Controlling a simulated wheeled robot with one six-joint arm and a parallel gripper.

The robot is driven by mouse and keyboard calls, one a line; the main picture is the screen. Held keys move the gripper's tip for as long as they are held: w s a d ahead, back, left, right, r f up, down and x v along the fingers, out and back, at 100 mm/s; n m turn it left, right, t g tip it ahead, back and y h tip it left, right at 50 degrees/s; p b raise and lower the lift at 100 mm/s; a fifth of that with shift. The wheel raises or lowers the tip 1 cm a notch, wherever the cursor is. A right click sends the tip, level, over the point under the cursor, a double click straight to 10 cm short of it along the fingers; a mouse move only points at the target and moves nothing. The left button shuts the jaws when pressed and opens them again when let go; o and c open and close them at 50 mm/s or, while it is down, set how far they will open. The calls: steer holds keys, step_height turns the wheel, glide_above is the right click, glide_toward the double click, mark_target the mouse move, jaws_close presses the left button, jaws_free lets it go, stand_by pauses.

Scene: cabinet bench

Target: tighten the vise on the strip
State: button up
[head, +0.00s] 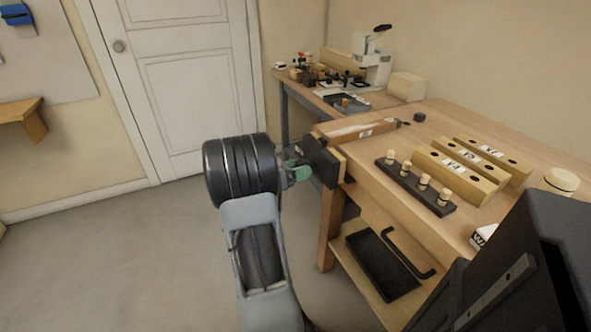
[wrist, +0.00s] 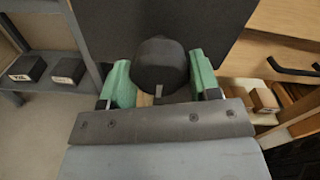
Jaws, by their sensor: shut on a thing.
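The vise (head: 322,160) is a dark block on the left end of the wooden bench; its dark plate (wrist: 95,25) fills the top of the wrist view. A round black knob (wrist: 160,62) stands out from this plate toward me. My gripper (wrist: 160,78) is shut on the knob, with one green finger on each side. In the head view my gripper (head: 297,172) reaches the vise from the left, and my wrist hides the knob. A pale strip (head: 350,129) with a small label lies by the vise at the bench's far left corner. Its contact with the jaws cannot be made out.
On the bench are a dark rack with pale-topped pegs (head: 415,188) and several labelled wooden blocks (head: 460,166). A black tray (head: 381,265) is on the lower shelf. A second table (head: 290,87) with a white machine (head: 373,65) stands behind. The floor at left is clear.

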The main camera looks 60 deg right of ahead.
steer(key=shift+f+m+b, duration=0.1)
steer(key=shift+m+b, duration=1.7)
steer(key=shift+b, duration=0.1)
steer(key=shift+m+b, duration=1.5)
steer(key=shift+b, duration=0.05)
stand_by(0.4)
steer(key=o, duration=0.8)
steer(key=shift+p+v, duration=0.85)
steer(key=shift+v, duration=2.6)
